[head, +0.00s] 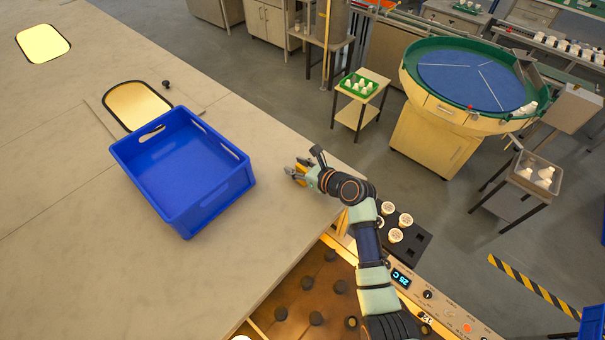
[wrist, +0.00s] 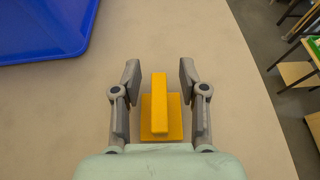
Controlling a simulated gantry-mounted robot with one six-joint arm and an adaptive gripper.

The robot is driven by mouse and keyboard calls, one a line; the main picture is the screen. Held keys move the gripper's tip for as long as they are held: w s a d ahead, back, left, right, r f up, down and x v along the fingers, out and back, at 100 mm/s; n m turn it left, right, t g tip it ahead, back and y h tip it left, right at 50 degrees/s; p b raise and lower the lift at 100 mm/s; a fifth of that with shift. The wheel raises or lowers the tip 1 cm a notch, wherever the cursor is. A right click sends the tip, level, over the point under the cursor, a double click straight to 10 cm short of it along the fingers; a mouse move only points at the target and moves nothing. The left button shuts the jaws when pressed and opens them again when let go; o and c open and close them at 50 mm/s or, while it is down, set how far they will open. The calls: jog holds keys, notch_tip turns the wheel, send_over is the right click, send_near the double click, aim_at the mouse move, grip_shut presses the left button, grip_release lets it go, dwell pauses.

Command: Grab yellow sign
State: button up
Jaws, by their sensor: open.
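The yellow sign (wrist: 159,104) stands on the beige tabletop, an upright narrow plate on a square base, seen from above in the wrist view. My gripper (wrist: 159,82) is open, with one finger on each side of the sign's upright part and a visible gap on both sides. In the head view my gripper (head: 297,169) is low over the table near its right edge, and the yellow sign (head: 298,176) is partly hidden by the fingers.
An empty blue crate (head: 185,170) stands on the table to the left of my gripper. A black block with several white cups (head: 398,222) is beside my arm, by a control panel (head: 425,295).

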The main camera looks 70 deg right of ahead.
jog(key=shift+w, duration=0.1)
grip_shut()
dwell(0.3)
